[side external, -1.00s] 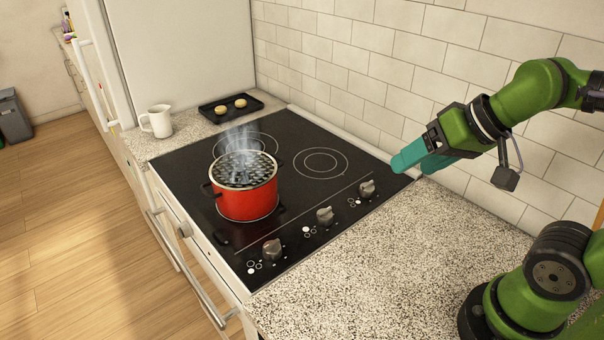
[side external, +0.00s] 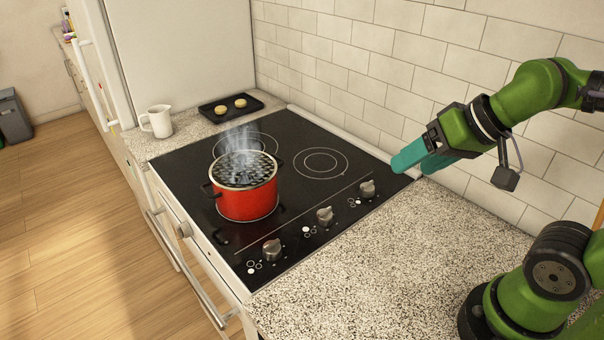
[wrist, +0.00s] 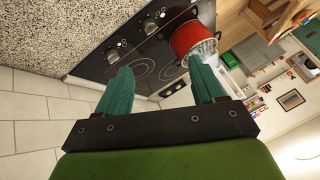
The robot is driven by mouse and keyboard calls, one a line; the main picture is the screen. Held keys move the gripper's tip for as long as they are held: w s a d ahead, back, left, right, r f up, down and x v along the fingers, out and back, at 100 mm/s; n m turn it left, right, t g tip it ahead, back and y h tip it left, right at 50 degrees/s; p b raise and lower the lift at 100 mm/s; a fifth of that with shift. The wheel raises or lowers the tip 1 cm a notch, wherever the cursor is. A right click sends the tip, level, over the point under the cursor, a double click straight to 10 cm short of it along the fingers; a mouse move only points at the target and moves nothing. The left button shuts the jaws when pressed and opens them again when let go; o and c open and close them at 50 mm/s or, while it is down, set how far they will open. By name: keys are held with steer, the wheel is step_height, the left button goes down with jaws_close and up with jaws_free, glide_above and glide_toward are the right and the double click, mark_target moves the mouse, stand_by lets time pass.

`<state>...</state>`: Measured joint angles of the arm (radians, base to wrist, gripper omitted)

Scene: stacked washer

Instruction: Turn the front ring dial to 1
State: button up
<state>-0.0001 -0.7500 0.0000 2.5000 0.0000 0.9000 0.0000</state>
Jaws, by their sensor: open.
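Three silver dials stand along the right edge of the black cooktop (side external: 290,160): a near-left dial (side external: 272,249), a middle dial (side external: 325,215) and a dial nearest the wall (side external: 367,189). Ring symbols beside them are too small to tell which dial is the front ring's. In the wrist view, two dials show clearly, one nearer the tiles (wrist: 113,56) and one farther up (wrist: 150,27). My gripper (side external: 408,160), with teal fingers, is open and empty above the cooktop's wall-side right corner, apart from all dials. Its spread fingers also show in the wrist view (wrist: 160,72).
A steaming red pot (side external: 247,198) stands on the cooktop's left front part. A dark tray (side external: 230,106) with round pieces and a white mug (side external: 158,121) stand behind. The tiled wall (side external: 440,50) is close behind my gripper. The speckled counter (side external: 390,255) is clear.

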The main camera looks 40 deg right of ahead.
steer(key=m+g+h, duration=0.3)
steer(key=g, duration=0.5)
glide_above(270, 243)
step_height(270, 243, down, 8)
step_height(270, 243, down, 16)
steer(key=shift+r, duration=0.1)
steer(key=c, duration=1)
steer(key=shift+c, duration=0.2)
